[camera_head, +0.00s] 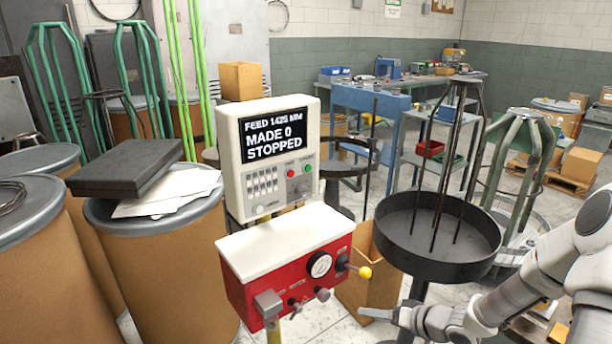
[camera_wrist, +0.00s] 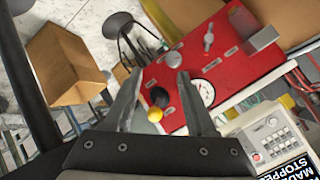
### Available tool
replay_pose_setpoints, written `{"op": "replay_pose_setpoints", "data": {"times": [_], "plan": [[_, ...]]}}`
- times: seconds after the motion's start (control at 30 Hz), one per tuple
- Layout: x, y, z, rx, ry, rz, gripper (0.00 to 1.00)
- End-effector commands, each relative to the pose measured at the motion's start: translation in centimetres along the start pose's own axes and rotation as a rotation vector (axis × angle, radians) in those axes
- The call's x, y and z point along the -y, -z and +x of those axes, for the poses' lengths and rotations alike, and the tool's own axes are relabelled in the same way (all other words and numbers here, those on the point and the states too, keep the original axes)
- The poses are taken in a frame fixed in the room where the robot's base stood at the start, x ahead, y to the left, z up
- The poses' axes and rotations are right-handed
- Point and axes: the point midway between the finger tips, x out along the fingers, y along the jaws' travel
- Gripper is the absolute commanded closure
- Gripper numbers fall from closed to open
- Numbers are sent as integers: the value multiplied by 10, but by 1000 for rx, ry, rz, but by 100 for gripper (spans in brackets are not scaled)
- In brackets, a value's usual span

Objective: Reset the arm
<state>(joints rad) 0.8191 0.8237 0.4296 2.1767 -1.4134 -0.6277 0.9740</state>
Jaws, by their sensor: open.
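My gripper (camera_head: 372,314) shows at the lower middle of the head view, at the end of my arm, which comes in from the right. In the wrist view its two fingers (camera_wrist: 159,76) are apart, with nothing held between them. A red control box (camera_head: 290,268) with a white top stands left of my gripper. A lever with a yellow knob (camera_head: 365,272) sticks out of its right side. In the wrist view the knob (camera_wrist: 155,114) appears between the fingers; I cannot tell the depth between them. The display (camera_head: 268,138) above reads "FEED 1425 MM, MADE 0, STOPPED".
A round black tray (camera_head: 400,255) with upright rods stands just right of the control box, close to my arm. An open cardboard box (camera_head: 372,290) is on the floor behind my gripper. Brown drums (camera_head: 170,270) crowd the left. Blue benches (camera_head: 365,100) stand farther back.

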Motion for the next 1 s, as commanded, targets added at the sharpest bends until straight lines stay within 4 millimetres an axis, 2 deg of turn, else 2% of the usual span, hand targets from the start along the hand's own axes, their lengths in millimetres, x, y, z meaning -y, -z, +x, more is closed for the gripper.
{"op": "replay_pose_setpoints", "data": {"times": [0.03,0.27,0.37,0.5,0.63,0.77,1.0], "plan": [[4,14,-11,9,-77,-47,44],[10,61,-62,35,-400,-189,44],[21,79,-90,45,-520,-228,44],[45,98,-132,56,-662,-258,44],[76,106,-170,69,-759,-260,44],[110,107,-206,85,-816,-239,44],[184,84,-259,130,-805,-180,44]]}}
